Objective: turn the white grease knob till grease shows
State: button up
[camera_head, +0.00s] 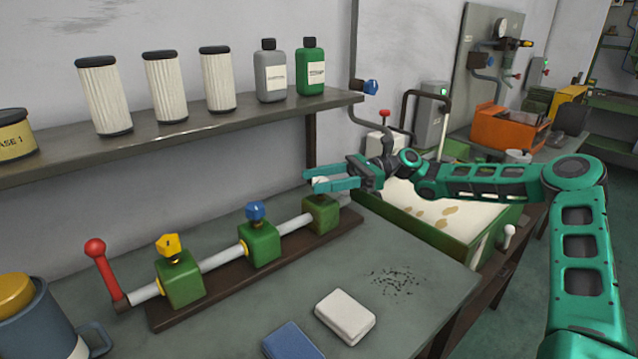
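The white grease knob (320,182) sits on top of the rightmost green block (321,214) of a pipe assembly on the bench. My gripper (319,180) reaches in from the right, level with the knob. Its two teal fingers are parted, one on the far side of the knob and one on the near side. The near finger hides part of the knob. I cannot tell whether the fingers touch it. No grease shows on the visible part of the block.
The same pipe carries a blue knob (255,211), a yellow knob (168,247) and a red-ball lever (95,248). A shelf (190,125) with filters and bottles hangs above. A white block (345,316) and dark specks lie on the bench. A green-edged tray (440,235) stands at right.

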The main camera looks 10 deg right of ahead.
jog(key=v, duration=1.1)
jog(key=shift+a+f, duration=0.1)
